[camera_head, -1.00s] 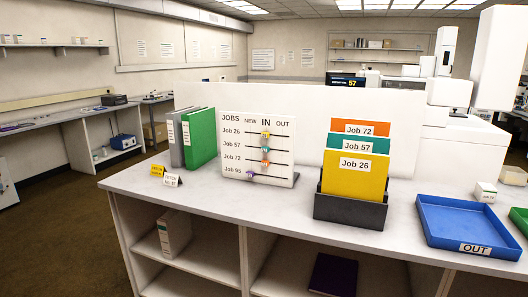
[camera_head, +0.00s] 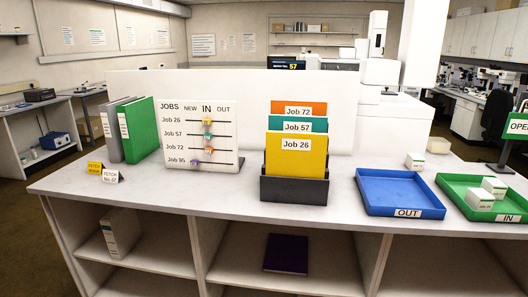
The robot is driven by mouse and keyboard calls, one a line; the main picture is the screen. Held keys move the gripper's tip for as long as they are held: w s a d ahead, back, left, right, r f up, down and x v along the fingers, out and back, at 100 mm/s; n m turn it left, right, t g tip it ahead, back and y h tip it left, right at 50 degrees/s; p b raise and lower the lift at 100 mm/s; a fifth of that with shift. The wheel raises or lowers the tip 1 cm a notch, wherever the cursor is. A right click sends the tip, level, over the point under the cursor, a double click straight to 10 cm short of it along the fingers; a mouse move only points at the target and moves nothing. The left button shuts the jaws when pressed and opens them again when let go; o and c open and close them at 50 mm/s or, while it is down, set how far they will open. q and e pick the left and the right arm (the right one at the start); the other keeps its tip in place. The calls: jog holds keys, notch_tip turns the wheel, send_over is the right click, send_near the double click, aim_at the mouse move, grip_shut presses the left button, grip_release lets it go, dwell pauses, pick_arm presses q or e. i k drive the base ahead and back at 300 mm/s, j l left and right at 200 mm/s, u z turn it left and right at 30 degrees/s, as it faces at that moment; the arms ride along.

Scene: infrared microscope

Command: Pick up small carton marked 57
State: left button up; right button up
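Several small white cartons show on the right of the counter. One carton (camera_head: 415,161) stands on the counter top behind the gap between the blue and green trays. Two more, a rear carton (camera_head: 494,187) and a front carton (camera_head: 480,199), sit inside the green IN tray (camera_head: 452,190). Their printed labels are too small to read surely, so I cannot tell which is marked 57. Neither of my grippers is in view.
The blue OUT tray (camera_head: 372,199) is empty. A dark file holder (camera_head: 294,190) with Job folders stands mid-counter, beside the JOBS board (camera_head: 178,155) and binders (camera_head: 140,130). A cream box (camera_head: 439,145) sits behind the trays. A green OPEN sign (camera_head: 515,127) is at far right.

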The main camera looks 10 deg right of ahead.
aim_at(496, 187)
jog(key=z, duration=1.85)
